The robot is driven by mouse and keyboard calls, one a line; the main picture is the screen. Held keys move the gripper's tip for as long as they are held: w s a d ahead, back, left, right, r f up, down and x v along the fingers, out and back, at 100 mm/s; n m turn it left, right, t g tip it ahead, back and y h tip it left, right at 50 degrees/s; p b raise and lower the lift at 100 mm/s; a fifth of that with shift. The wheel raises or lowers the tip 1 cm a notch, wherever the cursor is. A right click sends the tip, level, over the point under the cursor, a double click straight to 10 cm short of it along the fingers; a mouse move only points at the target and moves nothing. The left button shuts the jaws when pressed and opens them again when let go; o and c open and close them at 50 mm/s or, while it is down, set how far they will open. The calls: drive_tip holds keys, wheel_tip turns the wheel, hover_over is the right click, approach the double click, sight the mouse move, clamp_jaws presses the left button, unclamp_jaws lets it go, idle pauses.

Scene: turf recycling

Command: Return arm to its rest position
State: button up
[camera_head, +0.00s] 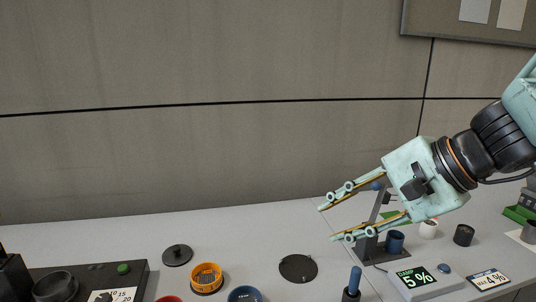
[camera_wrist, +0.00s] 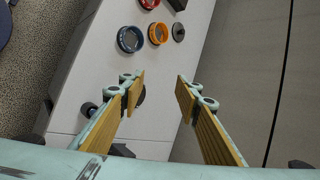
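My gripper (camera_head: 326,223) is a pale green two-finger gripper held in the air above the light grey bench (camera_head: 230,233), reaching in from the right in the head view. Its fingers are spread apart and nothing shows between them. In the wrist view my gripper (camera_wrist: 160,84) also shows open and empty, its yellow finger pads facing each other over the bench.
A damper display (camera_head: 421,279), a dark stand (camera_head: 371,247) and several small cups lie below and around my gripper. An orange sieve (camera_head: 206,277), black discs (camera_head: 298,268) and a blue-handled tool (camera_head: 354,282) stand on the bench. The wall (camera_head: 220,150) rises behind.

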drive_tip(key=s+a+n+g, duration=0.1)
drive_tip(key=s+a+n, duration=0.15)
drive_tip(key=s, duration=0.55)
drive_tip(key=s+d+n+h, duration=0.3)
drive_tip(key=s+d+n, duration=0.1)
drive_tip(key=s, duration=0.4)
drive_tip(key=s+d+r+n+h, duration=0.1)
drive_tip(key=s+d+n+h, duration=0.3)
drive_tip(key=s, duration=0.5)
drive_tip(key=shift+d+r+g, duration=0.3)
drive_tip(key=shift+d, duration=0.35)
